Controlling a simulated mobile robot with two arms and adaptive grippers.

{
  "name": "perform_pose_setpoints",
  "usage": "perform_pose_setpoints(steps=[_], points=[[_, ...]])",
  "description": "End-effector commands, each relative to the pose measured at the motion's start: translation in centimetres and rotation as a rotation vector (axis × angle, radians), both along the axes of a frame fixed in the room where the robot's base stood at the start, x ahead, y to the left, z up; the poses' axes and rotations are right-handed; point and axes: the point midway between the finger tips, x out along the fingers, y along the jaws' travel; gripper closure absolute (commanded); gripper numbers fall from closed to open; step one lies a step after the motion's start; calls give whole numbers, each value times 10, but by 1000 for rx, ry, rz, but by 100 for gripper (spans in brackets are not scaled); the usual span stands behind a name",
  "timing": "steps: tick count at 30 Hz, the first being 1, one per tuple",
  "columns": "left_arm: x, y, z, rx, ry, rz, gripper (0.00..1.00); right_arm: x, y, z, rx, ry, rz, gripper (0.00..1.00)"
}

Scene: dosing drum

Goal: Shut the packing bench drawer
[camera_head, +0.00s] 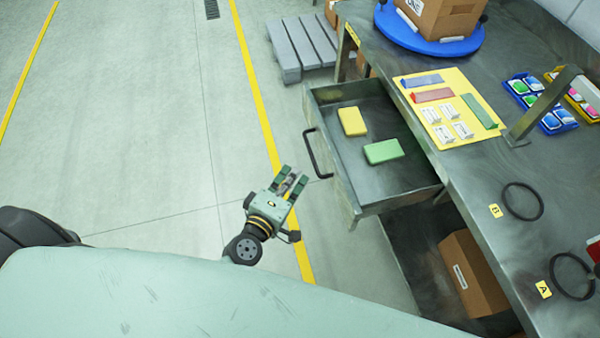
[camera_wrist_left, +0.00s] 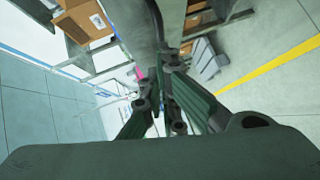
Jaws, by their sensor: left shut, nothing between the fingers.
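The packing bench drawer (camera_head: 350,183) is a grey metal drawer pulled out from under the bench (camera_head: 470,165). It holds a yellow block (camera_head: 352,121) and a green block (camera_head: 383,151). A dark bar handle (camera_head: 317,154) is on its front face. My left gripper (camera_head: 295,182) is shut and empty, to the lower left of the handle and apart from it in the head view. In the left wrist view the gripper fingers (camera_wrist_left: 160,105) show close up, and the drawer is hard to make out. My right gripper is not in view.
On the bench are a yellow board (camera_head: 450,108), a blue turntable (camera_head: 428,38) with a cardboard box, blue trays and black rings (camera_head: 522,201). A cardboard box (camera_head: 473,275) sits below the bench. A grey slatted pallet (camera_head: 302,45) lies beyond the drawer. The floor at left is clear.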

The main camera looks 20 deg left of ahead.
Motion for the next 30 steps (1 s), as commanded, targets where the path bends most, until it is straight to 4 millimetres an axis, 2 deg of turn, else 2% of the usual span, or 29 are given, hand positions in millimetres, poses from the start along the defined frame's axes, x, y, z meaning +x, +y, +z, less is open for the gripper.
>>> perform_pose_setpoints(steps=[6, 22, 30], points=[[11, -14, -5, 1, -2, 3, 100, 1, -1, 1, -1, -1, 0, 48], [14, -19, -5, 0, -2, 3, 100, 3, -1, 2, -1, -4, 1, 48], [31, -43, -3, -1, -3, 3, 100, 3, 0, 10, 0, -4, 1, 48]])
